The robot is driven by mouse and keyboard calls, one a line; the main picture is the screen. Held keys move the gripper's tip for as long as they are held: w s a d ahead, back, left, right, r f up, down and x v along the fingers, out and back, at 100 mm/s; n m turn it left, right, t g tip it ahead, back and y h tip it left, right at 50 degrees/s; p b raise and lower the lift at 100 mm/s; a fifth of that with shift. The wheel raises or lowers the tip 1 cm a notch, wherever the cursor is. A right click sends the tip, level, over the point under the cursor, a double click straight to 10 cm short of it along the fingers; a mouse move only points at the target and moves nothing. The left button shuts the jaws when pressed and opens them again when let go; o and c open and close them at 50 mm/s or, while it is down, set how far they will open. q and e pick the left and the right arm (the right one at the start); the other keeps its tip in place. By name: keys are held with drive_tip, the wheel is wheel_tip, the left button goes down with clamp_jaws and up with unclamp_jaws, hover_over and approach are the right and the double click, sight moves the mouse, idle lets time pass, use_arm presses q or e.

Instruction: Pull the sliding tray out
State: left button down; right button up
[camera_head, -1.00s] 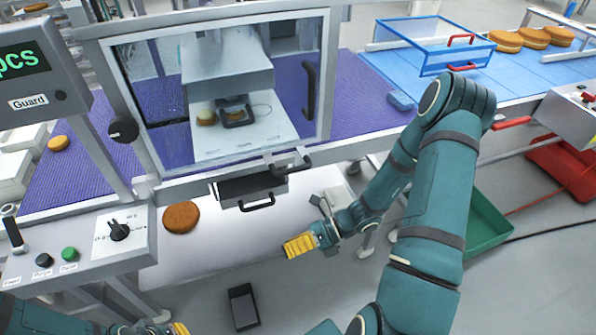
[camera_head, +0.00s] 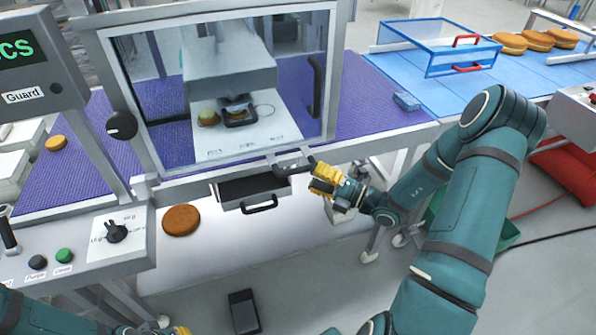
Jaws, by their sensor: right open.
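A shallow dark tray (camera_head: 237,190) with a black bar handle (camera_head: 260,205) sits under the front of the guarded machine. Just above it, another black handle (camera_head: 291,168) sticks out below the guard window. I cannot tell which handle belongs to the sliding tray. A white plate (camera_head: 262,138) shows behind the window, with a filled round and a dark holder on it. My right gripper (camera_head: 324,179) has yellow fingers, is open and empty, and is close to the right of the upper handle. My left gripper (camera_head: 178,331) is mostly cut off at the bottom edge.
The guard window (camera_head: 318,40) has a black vertical handle at its right. A brown round (camera_head: 181,220) lies on the white surface below the machine. The control box (camera_head: 115,232) stands at left. A blue frame (camera_head: 436,50) and several rounds are on the blue belt.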

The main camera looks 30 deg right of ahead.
sight(298, 170)
drive_tip(key=shift+b+x, duration=0.35)
drive_tip(key=shift+x, duration=2.4)
drive_tip(key=shift+r, duration=0.1)
clamp_jaws()
